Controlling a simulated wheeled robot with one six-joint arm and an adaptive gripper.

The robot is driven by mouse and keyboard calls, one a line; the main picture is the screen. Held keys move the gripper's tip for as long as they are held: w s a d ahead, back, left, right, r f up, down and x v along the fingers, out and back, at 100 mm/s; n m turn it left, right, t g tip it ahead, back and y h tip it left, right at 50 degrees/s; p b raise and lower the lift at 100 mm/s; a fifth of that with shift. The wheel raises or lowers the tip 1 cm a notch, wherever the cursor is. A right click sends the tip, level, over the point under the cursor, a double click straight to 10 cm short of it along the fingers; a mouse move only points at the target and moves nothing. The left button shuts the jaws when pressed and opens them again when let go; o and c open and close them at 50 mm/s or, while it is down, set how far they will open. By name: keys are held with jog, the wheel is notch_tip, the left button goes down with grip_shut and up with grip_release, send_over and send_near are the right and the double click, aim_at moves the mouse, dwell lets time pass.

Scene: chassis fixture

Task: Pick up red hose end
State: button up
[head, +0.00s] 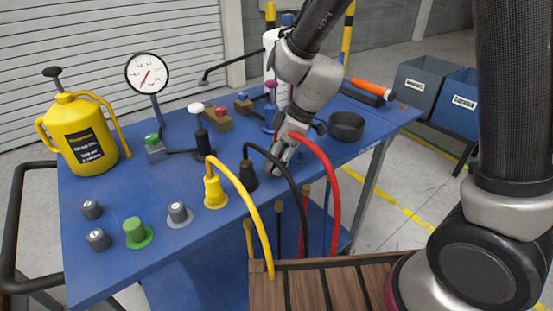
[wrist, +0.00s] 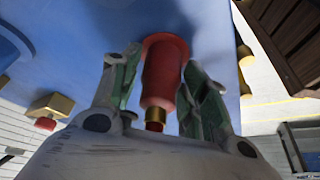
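The red hose end (wrist: 160,75) shows in the wrist view as a red cylinder with a wide red flange at the blue table top and a gold ring at its near end. My gripper (wrist: 162,70) has one finger on each side of it. A narrow gap shows beside the left finger, so the fingers look open around it. In the head view my gripper (head: 279,160) points down at the table and mostly hides the hose end. The red hose (head: 328,170) arches out from there to the right and down past the table's front edge.
A black hose end (head: 249,176) and a yellow hose end (head: 214,190) stand to the left on the blue table (head: 185,245). A black round bowl (head: 347,126) is close on the right. A yellow jug (head: 82,135) and a gauge (head: 147,73) stand farther left.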

grip_shut()
notch_tip(320, 180, up, 10)
dwell(0.4)
jog(key=shift+d, duration=0.1)
